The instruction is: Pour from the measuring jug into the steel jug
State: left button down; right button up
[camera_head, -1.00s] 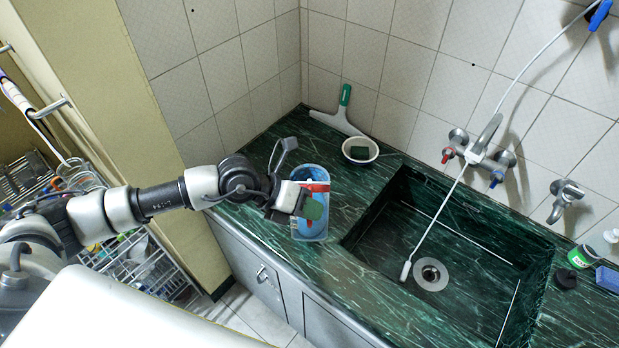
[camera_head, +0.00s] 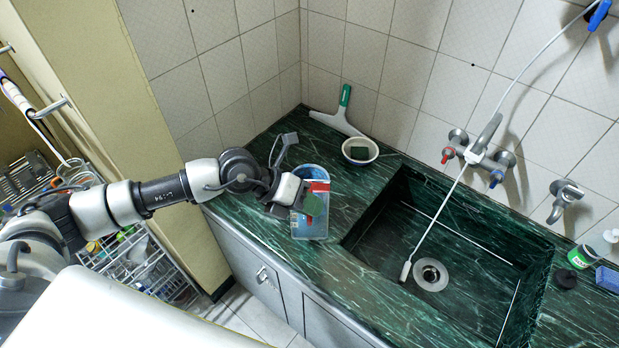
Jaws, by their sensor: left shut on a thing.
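My left gripper (camera_head: 297,201) reaches in from the left, over the near-left side of a blue see-through container (camera_head: 311,229) on the counter. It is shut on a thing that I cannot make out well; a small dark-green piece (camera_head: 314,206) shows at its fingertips. The container has an open oval top and a red-and-white label, and stands upright. The gripper overlaps it in the picture, and I cannot tell whether they touch. I cannot tell whether the container is the measuring jug. No steel jug can be made out. My right gripper is not in view.
The green marble counter (camera_head: 345,285) has a sunken sink (camera_head: 400,230) on the right. Taps (camera_head: 480,155) are on the tiled wall. A wire rack (camera_head: 160,275) stands lower left.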

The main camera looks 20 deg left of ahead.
pick_arm(q)
jog(key=shift+w+a+r+n+g, duration=0.15)
jog(key=shift+w+r+n+g, duration=0.15)
jog(key=shift+w+r+g, duration=0.35)
dwell(0.6)
jog(key=shift+w+a+r+n+g+h+p, duration=0.15)
jog(key=shift+w+r+n+g+h+p, duration=0.1)
jog(key=shift+w+r, duration=0.15)
jog(key=shift+w+a+r+n+g+h+p, duration=0.15)
jog(key=shift+w+r+n+g+h+p, duration=0.1)
jog(key=shift+r, duration=0.25)
dwell(0.4)
